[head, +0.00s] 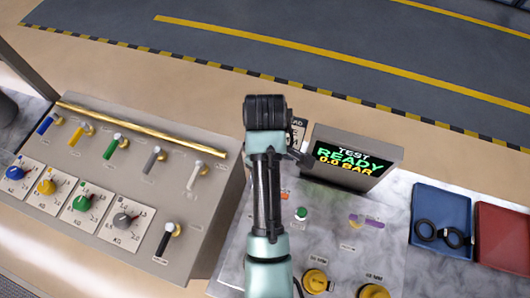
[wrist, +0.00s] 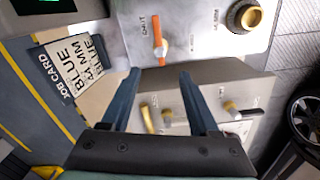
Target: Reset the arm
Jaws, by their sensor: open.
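My gripper (wrist: 158,78) shows in the wrist view with its two dark blue fingers spread apart. Nothing is between them, and the grey lever panel (wrist: 228,78) lies beyond. In the head view my arm rises through the middle of the picture, in front of the bench. I cannot make out the gripper's fingers there.
The lever panel (head: 150,115) with coloured levers and dials stands at left. A test display (head: 350,160) reads "READY 0.0 BAR". A blue tray (head: 440,200) holds black rings beside a red tray (head: 505,232). A job card (wrist: 68,68) reads "BLUE 44 MM". The floor beyond is clear.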

